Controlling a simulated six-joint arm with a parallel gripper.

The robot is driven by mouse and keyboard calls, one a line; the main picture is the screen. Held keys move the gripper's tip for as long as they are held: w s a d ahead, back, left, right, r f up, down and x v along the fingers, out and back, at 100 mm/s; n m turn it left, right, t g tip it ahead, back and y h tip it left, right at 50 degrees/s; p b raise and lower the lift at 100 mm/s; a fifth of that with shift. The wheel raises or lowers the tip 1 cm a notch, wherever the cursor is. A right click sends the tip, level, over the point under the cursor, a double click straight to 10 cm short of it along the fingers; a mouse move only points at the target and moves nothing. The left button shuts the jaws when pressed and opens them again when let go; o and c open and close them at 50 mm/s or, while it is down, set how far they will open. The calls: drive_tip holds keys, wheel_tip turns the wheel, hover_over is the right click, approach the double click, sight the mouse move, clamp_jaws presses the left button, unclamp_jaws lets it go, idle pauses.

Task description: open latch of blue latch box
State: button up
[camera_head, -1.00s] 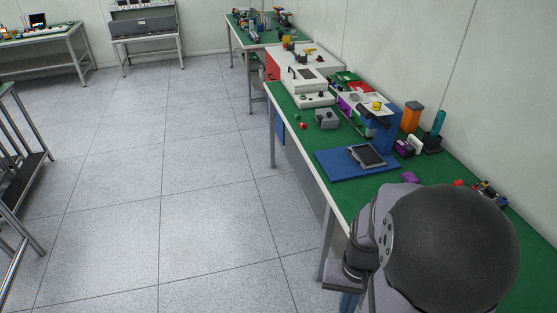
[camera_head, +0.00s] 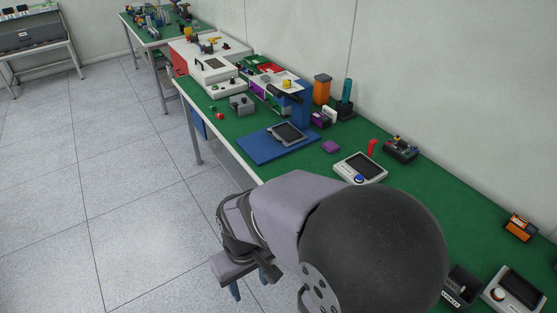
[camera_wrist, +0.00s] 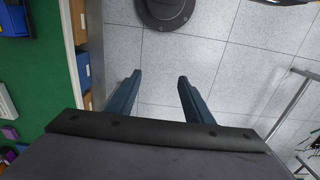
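I cannot surely make out a blue latch box in either view. The blue things on the bench are a flat blue board (camera_head: 262,149) with a grey-framed dark panel (camera_head: 288,133) on it, and a blue upright block (camera_head: 303,108) behind. My gripper hangs over the floor in front of the bench, apart from everything on it. In the wrist view my gripper (camera_wrist: 159,76) has its two blue fingers spread with only floor between them. In the head view my arm hides part of the bench front.
The green bench (camera_head: 430,178) runs along the wall. Blue bins (camera_wrist: 83,70) show beside the bench edge.

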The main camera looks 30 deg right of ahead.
drive_tip(key=s+d+f+m+b, duration=0.45)
drive_tip(key=d+f+b, duration=0.2)
drive_tip(key=d, duration=0.45)
drive_tip(key=s+d+f+m+b, duration=0.3)
drive_tip(key=d+f+m+b, duration=0.35)
drive_tip(key=d, duration=0.35)
drive_tip(key=s+d+r+m+h+b, duration=0.1)
drive_tip(key=d+r+m+h, duration=0.1)
drive_tip(key=d, duration=0.5)
drive_tip(key=s+d+r+m+h+b, duration=0.2)
drive_tip(key=d+m, duration=0.2)
drive_tip(key=d, duration=0.3)
drive_tip(key=shift+s+r+m+h, duration=0.3)
drive_tip(key=shift+r, duration=0.05)
drive_tip(key=shift+x, duration=3.7)
